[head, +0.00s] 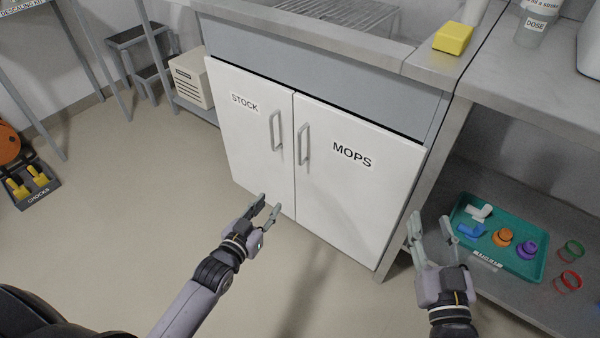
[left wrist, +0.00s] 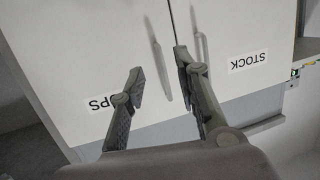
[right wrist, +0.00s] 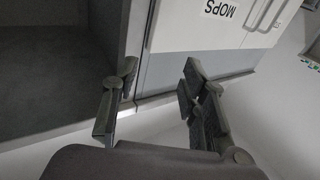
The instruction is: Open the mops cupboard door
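The mops cupboard door (head: 352,190) is white, labelled MOPS, and looks shut, flush beside the stock door (head: 248,130). Its vertical grey bar handle (head: 304,144) is near the door's left edge. In the left wrist view the mops door (left wrist: 95,50) and its handle (left wrist: 158,62) show upside down. My left gripper (head: 268,208) is open and empty, below and left of the mops handle and apart from it. My right gripper (head: 430,222) is open and empty, right of the cupboard, by its right side panel. The right wrist view shows the mops door (right wrist: 200,35) beyond its fingers.
A teal tray (head: 540,262) with pipe fittings sits on the low shelf at right, close to my right gripper. A yellow sponge (head: 453,38) lies on the counter. A chocks box (head: 30,185) is on the floor at left. The floor before the doors is clear.

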